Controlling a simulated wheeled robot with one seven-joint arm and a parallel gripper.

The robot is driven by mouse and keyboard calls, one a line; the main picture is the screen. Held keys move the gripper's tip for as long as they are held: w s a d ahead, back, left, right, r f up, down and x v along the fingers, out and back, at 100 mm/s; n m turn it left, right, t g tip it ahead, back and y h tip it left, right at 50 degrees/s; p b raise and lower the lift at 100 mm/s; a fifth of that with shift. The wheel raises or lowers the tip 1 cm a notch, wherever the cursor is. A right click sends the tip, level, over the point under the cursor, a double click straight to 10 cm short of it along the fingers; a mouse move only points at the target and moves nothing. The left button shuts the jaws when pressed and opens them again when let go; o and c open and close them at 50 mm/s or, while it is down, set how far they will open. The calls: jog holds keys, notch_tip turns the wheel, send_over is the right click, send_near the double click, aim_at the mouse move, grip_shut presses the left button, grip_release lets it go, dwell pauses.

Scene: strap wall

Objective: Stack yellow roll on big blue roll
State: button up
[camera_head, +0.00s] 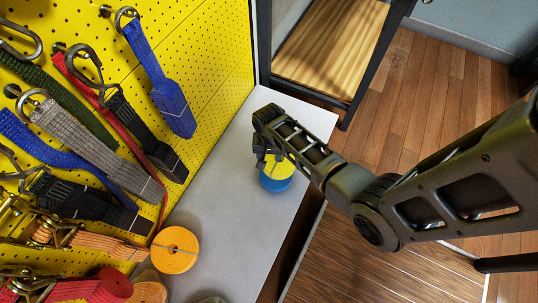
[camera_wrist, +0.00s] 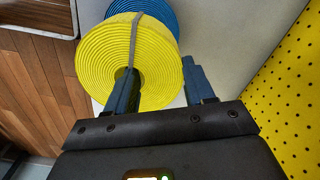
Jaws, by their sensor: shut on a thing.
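The yellow roll (camera_wrist: 97,57) is a coiled strap with a grey band across it. My gripper (camera_wrist: 157,85) is shut on its rim, with one finger at its centre hole and one at its outer side. In the head view the yellow roll (camera_head: 275,166) sits right above the big blue roll (camera_head: 277,183), which lies on the grey shelf. The blue roll (camera_wrist: 167,12) also shows behind the yellow one in the wrist view, mostly covered. I cannot tell whether the two rolls touch. My gripper (camera_head: 268,158) partly hides the yellow roll in the head view.
A yellow pegboard (camera_head: 215,60) with several hanging straps and buckles stands to the left. An orange roll (camera_head: 175,249) and a red roll (camera_head: 115,283) are at the near left. The grey shelf (camera_head: 225,215) is clear around the blue roll; its right edge drops to the wooden floor.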

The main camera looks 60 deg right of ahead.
jog(key=shift+f+b, duration=0.5)
jog(key=shift+f, duration=1.4)
jog(key=shift+f, duration=0.1)
jog(key=o, duration=1.3)
notch_tip(320, 180, up, 12)
jog(key=p, duration=0.3)
jog(key=s+a+r+n+t+h, duration=0.2)
jog(key=s+a+r+n+t, duration=0.45)
jog(key=s+a, duration=0.45)
jog(key=s+a+r+n+t, duration=0.1)
jog(key=s+r+n+t, duration=0.1)
jog(key=r, duration=0.7)
jog(key=s+a+r+n+t+y, duration=0.1)
jog(key=s+a+r+n+t, duration=0.1)
jog(key=r, duration=0.7)
jog(key=s+a+r+n+t+y, duration=0.1)
jog(key=s+r+t, duration=0.3)
jog(key=r, duration=0.6)
jog(key=shift+s+a+r+n+t, duration=0.1)
jog(key=shift+s+a+n+t, duration=0.3)
jog(key=shift+n, duration=0.35)
